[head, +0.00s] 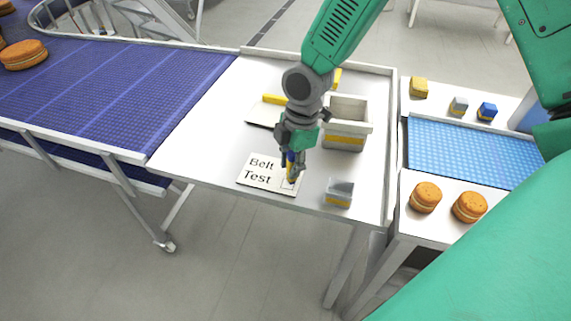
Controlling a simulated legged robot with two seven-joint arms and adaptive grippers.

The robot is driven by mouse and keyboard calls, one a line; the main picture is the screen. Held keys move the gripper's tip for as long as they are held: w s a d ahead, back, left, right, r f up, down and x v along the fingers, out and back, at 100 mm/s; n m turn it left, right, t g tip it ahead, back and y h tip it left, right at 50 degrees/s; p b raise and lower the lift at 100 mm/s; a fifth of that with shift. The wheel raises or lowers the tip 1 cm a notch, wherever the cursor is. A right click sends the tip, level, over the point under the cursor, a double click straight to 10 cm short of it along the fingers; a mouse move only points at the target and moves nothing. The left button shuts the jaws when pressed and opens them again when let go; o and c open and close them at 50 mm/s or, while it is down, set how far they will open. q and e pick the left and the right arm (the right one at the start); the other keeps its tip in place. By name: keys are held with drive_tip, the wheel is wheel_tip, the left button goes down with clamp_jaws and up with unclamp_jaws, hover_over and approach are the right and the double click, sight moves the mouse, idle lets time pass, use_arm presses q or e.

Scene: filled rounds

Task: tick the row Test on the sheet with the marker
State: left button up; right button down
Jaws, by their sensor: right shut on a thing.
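The white sheet (258,174) lies near the front edge of the white table. It carries the printed rows "Belt" on top and "Test" below, with a box area at its right side. My right gripper (291,163) points down over the right part of the sheet. It is shut on the marker (292,172), which shows blue and yellow and stands about upright. The marker's tip is over or at the box area by the Test row; I cannot tell whether it touches. The gripper and marker hide part of the boxes, so any mark there is unclear. My left gripper is not in view.
A grey bin with a yellow band (345,141) stands behind the sheet, and a small grey container (339,193) stands to its right. A blue conveyor belt (110,85) runs at the left. At the right, a side table holds a blue mat (460,150), round filled biscuits (425,197) and small blocks (419,87).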

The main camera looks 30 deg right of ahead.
drive_tip(key=shift+d, duration=0.1)
drive_tip(key=shift+a+r, duration=0.1)
drive_tip(key=shift+a, duration=0.55)
drive_tip(key=shift+a+r, duration=0.1)
drive_tip(key=shift+a, duration=0.5)
drive_tip(key=shift+d, duration=0.5)
drive_tip(key=shift+d+f, duration=0.25)
drive_tip(key=shift+d, duration=0.45)
drive_tip(key=shift+a+r, duration=0.15)
drive_tip(key=shift+a, duration=0.55)
drive_tip(key=shift+a+p, duration=0.35)
drive_tip(key=shift+d+f, duration=0.2)
drive_tip(key=shift+d, duration=0.7)
drive_tip(key=shift+a+r, duration=0.1)
drive_tip(key=shift+a, duration=0.65)
drive_tip(key=shift+d+p, duration=0.3)
drive_tip(key=shift+d, duration=0.3)
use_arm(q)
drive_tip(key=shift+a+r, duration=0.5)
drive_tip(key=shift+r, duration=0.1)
use_arm(e)
drive_tip(key=shift+a, duration=0.5)
